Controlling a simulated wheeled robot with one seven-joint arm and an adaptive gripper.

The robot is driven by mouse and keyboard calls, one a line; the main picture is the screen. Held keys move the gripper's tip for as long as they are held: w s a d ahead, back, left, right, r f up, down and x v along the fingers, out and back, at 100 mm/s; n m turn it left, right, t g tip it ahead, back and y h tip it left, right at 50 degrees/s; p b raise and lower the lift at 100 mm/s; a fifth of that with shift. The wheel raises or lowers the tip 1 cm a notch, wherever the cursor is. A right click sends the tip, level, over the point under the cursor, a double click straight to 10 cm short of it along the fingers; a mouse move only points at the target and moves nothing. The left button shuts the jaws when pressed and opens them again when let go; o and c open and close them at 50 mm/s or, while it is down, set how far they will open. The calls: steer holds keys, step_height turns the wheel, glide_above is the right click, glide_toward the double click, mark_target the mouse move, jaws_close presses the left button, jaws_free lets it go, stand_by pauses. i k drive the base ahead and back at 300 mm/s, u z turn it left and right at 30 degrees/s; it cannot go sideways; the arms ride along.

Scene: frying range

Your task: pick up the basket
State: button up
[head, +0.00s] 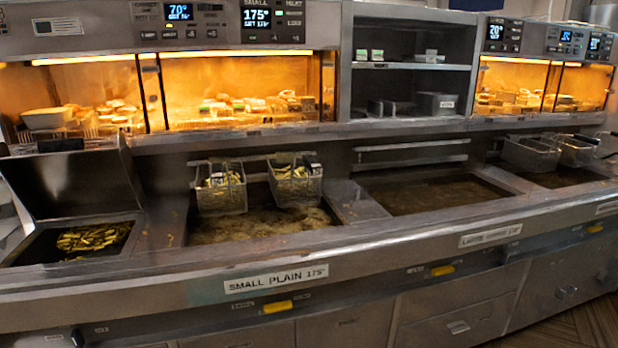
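Two wire baskets with fries in them hang side by side at the back of the small plain fryer: a left basket (221,190) and a right basket (296,182). Both sit above the oil of the vat (262,225). Two more baskets hang at the back of the far-right vat, a nearer one (531,155) and a farther one (577,150); I cannot tell what they hold. My gripper is not in view.
A bin of fries (92,238) is sunk in the counter at left. A wide oil vat (432,193) lies open in the middle. Lit warming cabinets (240,85) and shelves (412,68) stand behind. The steel front ledge (400,255) is clear.

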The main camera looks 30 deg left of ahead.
mark_target(295, 180)
steer(key=u, duration=0.45)
steer(key=i, duration=0.95)
steer(key=u, duration=1.2)
steer(key=k, duration=0.25)
steer(key=u, duration=2.8)
steer(key=k, duration=1.5)
steer(key=z, duration=1.65)
